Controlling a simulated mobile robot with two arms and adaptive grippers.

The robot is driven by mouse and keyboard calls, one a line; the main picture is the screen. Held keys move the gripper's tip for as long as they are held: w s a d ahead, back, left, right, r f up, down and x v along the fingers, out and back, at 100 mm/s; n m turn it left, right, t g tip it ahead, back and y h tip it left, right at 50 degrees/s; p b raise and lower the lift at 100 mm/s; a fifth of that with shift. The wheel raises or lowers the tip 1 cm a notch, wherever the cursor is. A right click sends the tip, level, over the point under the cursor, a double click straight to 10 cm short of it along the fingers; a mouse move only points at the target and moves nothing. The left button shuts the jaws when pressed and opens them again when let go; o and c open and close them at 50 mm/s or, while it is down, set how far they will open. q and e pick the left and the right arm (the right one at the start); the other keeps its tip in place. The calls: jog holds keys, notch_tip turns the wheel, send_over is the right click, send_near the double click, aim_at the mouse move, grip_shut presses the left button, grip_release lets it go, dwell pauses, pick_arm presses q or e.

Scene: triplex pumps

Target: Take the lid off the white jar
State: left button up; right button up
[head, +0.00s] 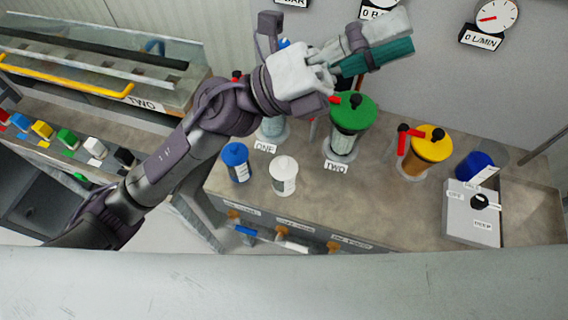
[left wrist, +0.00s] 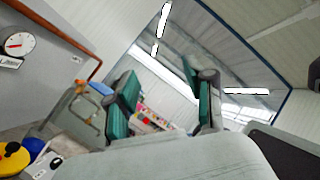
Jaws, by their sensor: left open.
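The white jar (head: 284,182) stands upright near the front of the worktop in the head view, with its white knobbed lid (head: 284,163) on top. My left arm reaches in from the left, above and behind the jar. My left gripper (head: 404,36) is up at the top of the head view, to the upper right of the jar and well apart from it. Its fingers are open and empty. In the left wrist view the open left gripper (left wrist: 162,85) shows its teal finger pads, with nothing between them. The jar does not show there. My right gripper is not in view.
Behind are the green-topped pump (head: 352,113) and yellow-topped pump (head: 432,143) with red handles. A grey switch box (head: 471,213) stands at right. Bare worktop (head: 350,205) lies right of the jar.

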pick_arm(q)
jog(key=s+d+f+m+g+y, duration=0.3)
jog(key=s+f+m+g+y, duration=0.15)
jog(key=m+g, duration=0.2)
jog(key=m+t+y, duration=0.7)
jog(key=y, duration=1.1)
send_near(284, 161)
jog(key=f, duration=0.1)
jog(key=f+p, duration=0.1)
jog(key=f, duration=0.1)
jog(key=f+p, duration=0.1)
jog(key=shift+d+f, duration=0.2)
jog(key=shift+d, duration=0.1)
jog(key=f+p, duration=0.1)
jog(key=f, duration=0.2)
jog(key=f+p, duration=0.1)
jog(key=shift+w+d+f+p, duration=0.15)
jog(key=shift+d+f+p, duration=0.1)
jog(key=shift+d+p, duration=0.1)
jog(key=shift+f, duration=0.65)
jog(key=c, duration=0.9)
